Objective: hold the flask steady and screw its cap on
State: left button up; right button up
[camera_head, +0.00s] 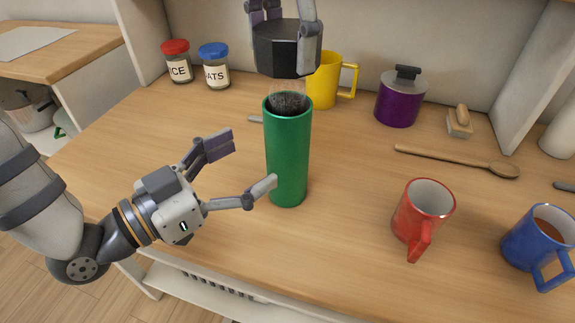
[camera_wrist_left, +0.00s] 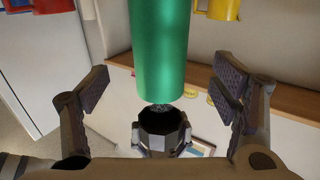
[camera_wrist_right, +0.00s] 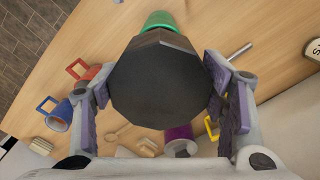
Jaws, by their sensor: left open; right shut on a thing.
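The green flask (camera_head: 288,158) stands upright on the wooden counter, its grey neck (camera_head: 287,102) showing above the body. The black faceted cap (camera_head: 287,50) is directly above the neck; whether they touch I cannot tell. My right gripper (camera_wrist_right: 158,80) is shut on the cap, with a finger on either side. My left gripper (camera_head: 245,166) is open, left of the flask, with one fingertip overlapping the flask's left edge in the head view. In the left wrist view the flask (camera_wrist_left: 158,50) lies between the open fingers, touching neither visibly.
A yellow mug (camera_head: 325,82) and purple pot (camera_head: 398,100) stand behind the flask. A red mug (camera_head: 424,210) and blue mug (camera_head: 538,245) stand to the right, with a wooden spoon (camera_head: 455,160) behind them. Two labelled jars (camera_head: 178,66) stand at the back left. The counter's front left is clear.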

aim_at(271, 147)
pick_arm(q)
jog(key=x, duration=0.8)
jog(key=shift+c, duration=0.2)
jog(key=c, duration=1.7)
jog(key=shift+c, duration=0.2)
pick_arm(e)
jog(key=shift+f, duration=2.5)
jog(key=shift+f, duration=0.9)
jog(key=shift+f, duration=0.55)
